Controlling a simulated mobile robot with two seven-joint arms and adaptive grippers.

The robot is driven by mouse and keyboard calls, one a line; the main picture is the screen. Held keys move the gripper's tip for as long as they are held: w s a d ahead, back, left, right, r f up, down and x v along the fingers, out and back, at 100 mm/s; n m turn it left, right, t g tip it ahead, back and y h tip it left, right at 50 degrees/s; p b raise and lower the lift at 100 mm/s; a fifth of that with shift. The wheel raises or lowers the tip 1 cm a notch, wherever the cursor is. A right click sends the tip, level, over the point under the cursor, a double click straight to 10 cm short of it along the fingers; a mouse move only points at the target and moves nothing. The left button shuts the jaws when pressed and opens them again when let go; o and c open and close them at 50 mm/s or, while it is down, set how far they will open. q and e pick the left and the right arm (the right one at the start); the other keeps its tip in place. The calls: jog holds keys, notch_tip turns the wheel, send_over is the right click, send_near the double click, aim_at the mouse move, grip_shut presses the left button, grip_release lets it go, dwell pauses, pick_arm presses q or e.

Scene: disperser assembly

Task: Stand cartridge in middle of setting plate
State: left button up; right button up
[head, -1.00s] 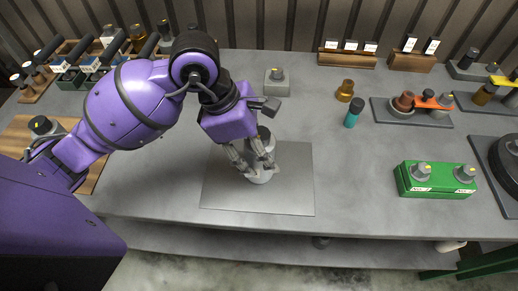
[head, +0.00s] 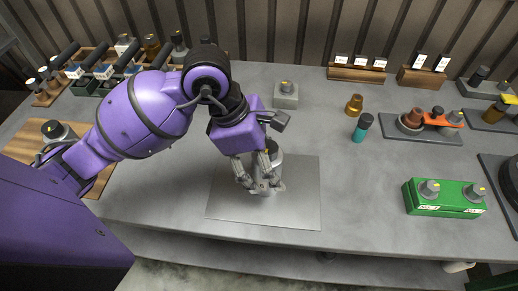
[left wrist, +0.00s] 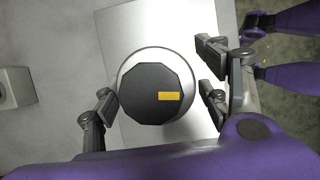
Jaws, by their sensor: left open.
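The cartridge (left wrist: 150,92), a light grey cylinder with a dark many-sided top and a yellow mark, stands upright on the setting plate (head: 300,212). The plate is a flat grey square on the bench. In the head view the cartridge (head: 276,158) is partly hidden behind my left gripper (head: 261,186). The left gripper is open, with its fingers low on either side of the cartridge. In the left wrist view a gap shows between the cartridge and the right-hand fingers; the left-hand finger is close to its rim. My right gripper is not in view.
A grey block with a knob (head: 286,95) stands behind the plate. A teal bottle (head: 360,132), a brass part (head: 354,105) and a green box (head: 432,198) are to the right.

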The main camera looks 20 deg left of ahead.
pick_arm(q)
jog(key=v, duration=1.2)
